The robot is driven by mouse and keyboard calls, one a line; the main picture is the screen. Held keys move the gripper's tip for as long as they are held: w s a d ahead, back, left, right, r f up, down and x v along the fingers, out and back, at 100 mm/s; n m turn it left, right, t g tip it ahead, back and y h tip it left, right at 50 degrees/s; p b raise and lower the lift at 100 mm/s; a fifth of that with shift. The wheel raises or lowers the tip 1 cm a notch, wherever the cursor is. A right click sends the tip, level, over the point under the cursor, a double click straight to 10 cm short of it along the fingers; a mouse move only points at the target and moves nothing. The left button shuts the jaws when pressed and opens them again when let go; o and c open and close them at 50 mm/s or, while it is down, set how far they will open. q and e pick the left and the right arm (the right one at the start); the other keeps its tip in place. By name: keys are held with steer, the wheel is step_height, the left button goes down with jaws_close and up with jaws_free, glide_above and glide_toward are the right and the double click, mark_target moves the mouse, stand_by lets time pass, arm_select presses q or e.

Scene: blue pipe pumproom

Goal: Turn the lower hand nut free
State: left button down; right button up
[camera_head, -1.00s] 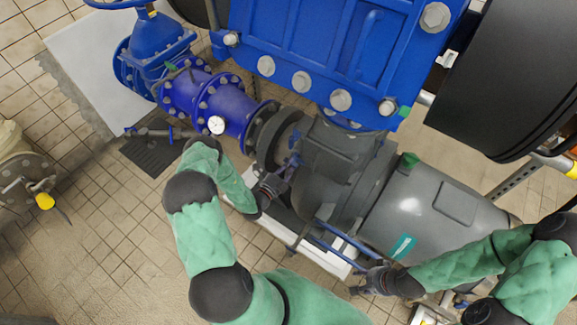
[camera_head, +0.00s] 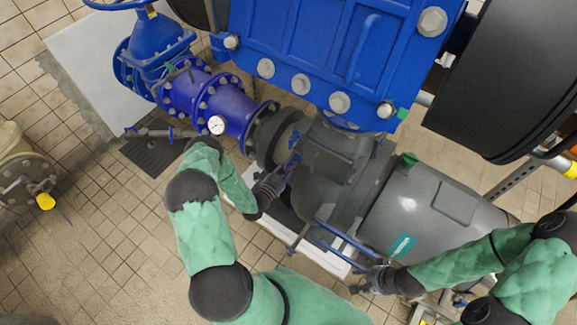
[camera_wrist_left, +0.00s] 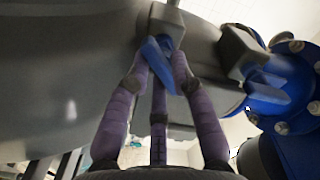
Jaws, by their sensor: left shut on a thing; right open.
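The hand nut, a blue winged nut (camera_wrist_left: 158,62) on a grey bracket, sits between the fingers of my left gripper (camera_wrist_left: 160,72) in the left wrist view. That gripper is shut on it. In the head view my left gripper (camera_head: 279,180) reaches the side of the grey pump housing, and its fingers partly hide the nut. A second blue hand nut (camera_wrist_left: 264,92) on another grey bracket shows to the right in the wrist view, apart from my fingers. My right gripper (camera_head: 368,282) is open beside the blue tubular rails in the head view.
The grey pump housing and motor (camera_head: 425,210) fill the middle right. Blue tubular rails (camera_head: 345,243) run in front of it. A blue flanged pipe with a gauge (camera_head: 216,125) lies at left, and a large blue casing (camera_head: 330,45) stands above.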

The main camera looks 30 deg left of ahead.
arm_select(q)
steer(key=shift+s+d+n, duration=0.1)
steer(key=shift+d+n, duration=0.05)
steer(key=shift+n, duration=2.15)
steer(key=shift+d+n, duration=0.1)
steer(key=shift+n, duration=2.2)
steer(key=c, duration=1.1)
jaws_free()
steer(key=shift+c, duration=0.2)
steer(key=shift+a+r, duration=0.1)
steer(key=s, duration=1.2)
steer(key=shift+a, duration=0.4)
steer(key=shift+w, duration=0.1)
